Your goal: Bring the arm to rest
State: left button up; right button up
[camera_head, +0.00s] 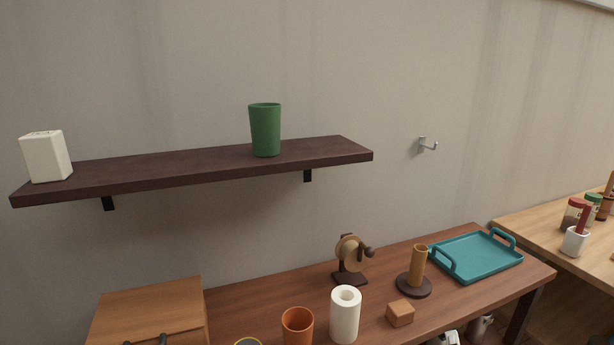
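Neither of my grippers can be made out in the head view. Pale grey shapes show at the bottom edge by the table's front, too cut off to identify. A dark wall shelf (205,164) holds a green cup (265,130) and a white block-shaped container (46,157). Both stand upright on it.
A brown table (270,290) holds a wooden box (150,310), an orange cup (297,326), a white roll (345,315), a small wooden block (400,313), a round-based holder (417,270), a dark-based device (350,260) and a teal tray (478,257). A wall hook (427,146) sticks out.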

jog(key=s+d+f+m+g, duration=0.1)
jog(key=s+f+m+g, duration=0.25)
jog(key=s, duration=0.25)
jog(key=s+d+f+m+g+y, duration=0.1)
jog(key=s+d+f+m+g, duration=0.15)
jog(key=s+m, duration=0.35)
jog(key=s+f+m+g, duration=0.2)
jog(key=s+f+m, duration=0.1)
jog(key=s, duration=0.4)
jog(key=w+a+f+m+t+y, duration=0.1)
jog(key=a+f+m+t+y, duration=0.2)
jog(key=a+f+y, duration=0.4)
jog(key=a+f+t, duration=0.1)
jog(key=a+f, duration=0.5)
jog(key=a, duration=0.2)
jog(key=shift+w+a+f, duration=0.25)
jog(key=shift+w, duration=0.15)
